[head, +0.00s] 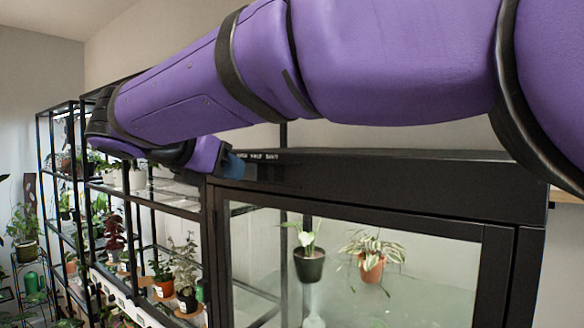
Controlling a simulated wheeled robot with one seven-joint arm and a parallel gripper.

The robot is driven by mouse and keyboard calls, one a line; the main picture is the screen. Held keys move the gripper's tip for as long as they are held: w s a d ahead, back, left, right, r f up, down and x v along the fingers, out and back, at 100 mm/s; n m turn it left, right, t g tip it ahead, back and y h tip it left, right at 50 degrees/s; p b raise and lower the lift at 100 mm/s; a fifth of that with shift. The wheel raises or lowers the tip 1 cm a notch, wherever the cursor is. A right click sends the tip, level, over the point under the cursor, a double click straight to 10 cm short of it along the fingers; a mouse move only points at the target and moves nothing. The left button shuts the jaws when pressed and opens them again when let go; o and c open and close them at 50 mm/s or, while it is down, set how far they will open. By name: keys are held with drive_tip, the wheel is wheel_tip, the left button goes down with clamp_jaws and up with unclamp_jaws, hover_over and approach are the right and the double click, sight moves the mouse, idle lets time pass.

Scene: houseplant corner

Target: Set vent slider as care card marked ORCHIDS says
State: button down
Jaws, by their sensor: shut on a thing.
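The glass-fronted plant cabinet (390,210) has a black frame, and a strip of small white words (258,156) runs along its top front edge. The words are too small to read surely, but the last two look like HALF and SHUT. My gripper (236,166) is at the left end of this strip, shut on what appears to be the vent slider. The slider itself is mostly hidden by the gripper, so its exact setting cannot be told. No care card marked ORCHIDS can be made out.
Inside the cabinet are a white-flowered plant in a dark pot (308,264) and a striped-leaf plant in a terracotta pot (372,267). Black shelving (80,200) with several potted plants stands at the left. My purple arm spans the top of the view.

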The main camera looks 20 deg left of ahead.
drive_tip(key=shift+a, duration=0.1)
drive_tip(key=c, duration=1.3)
unclamp_jaws()
drive_tip(key=shift+r, duration=0.1)
drive_tip(key=o, duration=0.4)
drive_tip(key=shift+a, duration=0.2)
drive_tip(key=shift+c, duration=0.2)
drive_tip(key=v, duration=1)
drive_tip(key=shift+s, duration=0.35)
drive_tip(key=shift+a, duration=0.1)
